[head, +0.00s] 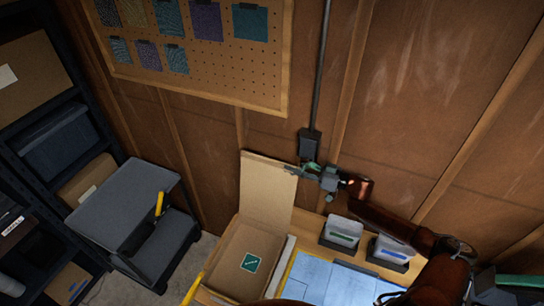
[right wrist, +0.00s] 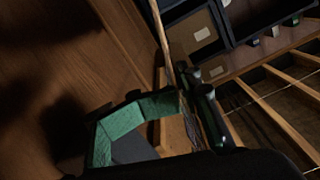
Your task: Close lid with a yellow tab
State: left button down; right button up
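An open cardboard box (head: 246,272) with a green label inside stands on the wooden bench. Its lid (head: 266,190) is upright at the back, against the wall side. I cannot make out a yellow tab on this lid. My left gripper is out of view.
Two small containers (head: 343,232) (head: 391,250) and a blue sheet (head: 322,280) lie right of the box. A pegboard (head: 225,60) with cloth swatches and a conduit box (head: 310,142) are on the wall. A dark shelf (head: 88,98) stands left.

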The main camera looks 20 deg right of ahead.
aim_at(276, 161)
jog(key=p+x, duration=0.1)
jog(key=x, duration=0.6)
jog(key=shift+d, duration=0.1)
jog(key=shift+w+p, duration=0.2)
jog(key=shift+p, duration=0.1)
jog(key=shift+a, duration=0.2)
grip_shut()
